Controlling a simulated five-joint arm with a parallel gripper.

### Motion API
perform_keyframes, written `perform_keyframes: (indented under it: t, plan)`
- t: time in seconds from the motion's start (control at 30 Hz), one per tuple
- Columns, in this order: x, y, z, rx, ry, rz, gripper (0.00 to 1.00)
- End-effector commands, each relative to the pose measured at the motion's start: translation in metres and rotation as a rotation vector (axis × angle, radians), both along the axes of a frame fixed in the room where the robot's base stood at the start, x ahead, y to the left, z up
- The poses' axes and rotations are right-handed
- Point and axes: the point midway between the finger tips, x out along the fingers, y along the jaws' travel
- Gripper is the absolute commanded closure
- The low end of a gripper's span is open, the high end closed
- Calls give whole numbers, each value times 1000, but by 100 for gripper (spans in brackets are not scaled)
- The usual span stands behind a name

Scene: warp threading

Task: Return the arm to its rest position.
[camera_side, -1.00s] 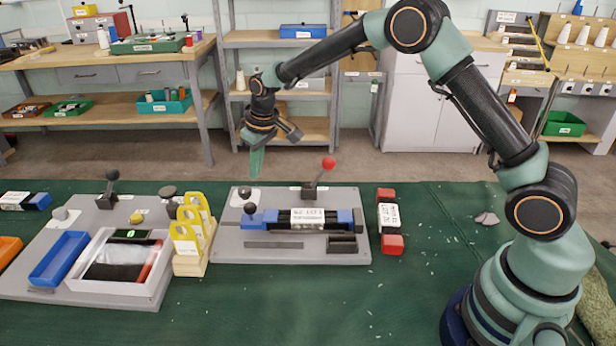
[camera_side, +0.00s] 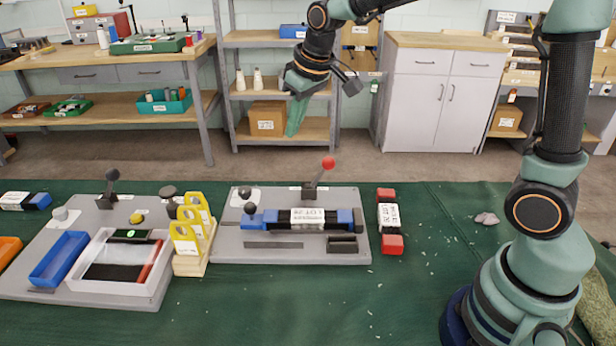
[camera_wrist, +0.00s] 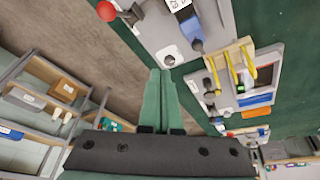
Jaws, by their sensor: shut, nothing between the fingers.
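My gripper (camera_side: 296,115) is high above and beyond the far edge of the green table, in front of the shelving, in the side view. Its fingers point down and are shut with nothing between them. In the wrist view my gripper (camera_wrist: 162,78) shows two green fingers side by side, touching nothing. My arm reaches up from its base at the right, with the elbow out of the picture at the top.
On the green table (camera_side: 330,310) stand a grey fixture plate (camera_side: 225,243) with a red-knobbed lever (camera_side: 328,163), a rack of yellow tags (camera_side: 187,240), a white tray (camera_side: 85,285), a blue tray (camera_side: 58,258) and a red-ended block (camera_side: 390,218). The front middle of the table is clear.

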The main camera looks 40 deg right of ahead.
Motion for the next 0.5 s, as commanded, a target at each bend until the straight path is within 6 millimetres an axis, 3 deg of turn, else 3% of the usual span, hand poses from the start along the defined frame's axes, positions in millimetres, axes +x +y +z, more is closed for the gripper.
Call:
perform_keyframes:
  t: [0.03, 0.2, 0.5]
  plan:
    - [-14, -4, 11, 3, -17, -12, 100]
    - [-60, -13, 30, 13, -51, -48, 100]
    - [-137, -25, 35, 30, -112, -109, 100]
